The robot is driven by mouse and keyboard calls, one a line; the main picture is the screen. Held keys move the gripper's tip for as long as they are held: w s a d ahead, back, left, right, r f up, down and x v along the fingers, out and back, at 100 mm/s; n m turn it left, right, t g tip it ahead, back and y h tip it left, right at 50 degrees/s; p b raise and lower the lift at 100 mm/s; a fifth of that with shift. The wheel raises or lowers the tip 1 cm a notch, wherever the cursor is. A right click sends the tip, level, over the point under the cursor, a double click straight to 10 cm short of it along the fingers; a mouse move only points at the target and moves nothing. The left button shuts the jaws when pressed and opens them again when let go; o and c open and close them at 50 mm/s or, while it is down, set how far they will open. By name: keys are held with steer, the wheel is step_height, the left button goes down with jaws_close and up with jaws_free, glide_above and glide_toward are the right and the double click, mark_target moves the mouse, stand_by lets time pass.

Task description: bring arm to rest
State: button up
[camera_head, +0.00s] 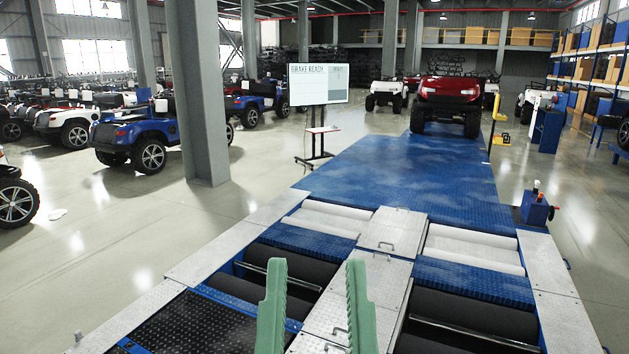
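My gripper (315,285) shows at the bottom middle of the head camera view. Its two green fingers point up and forward and stand well apart, with nothing between them. It is open and empty. Behind the fingers is the roller tester, with a silver centre cover (393,232), white rollers (473,248) and dark rollers (470,318). I cannot tell how high the fingers are above it. The rest of my arm is out of view.
A screen on a stand (318,85) reads "BRAKE READY". A red vehicle (448,100) stands at the far end of the blue deck (400,170). A blue box (535,208) stands right of the tester. A pillar (198,95) and parked vehicles (140,135) are left.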

step_height(320, 180, up, 30)
steer(key=p, duration=2.5)
steer(key=shift+a+f+p, duration=0.15)
steer(key=shift+a+p, duration=0.05)
steer(key=shift+p, duration=0.2)
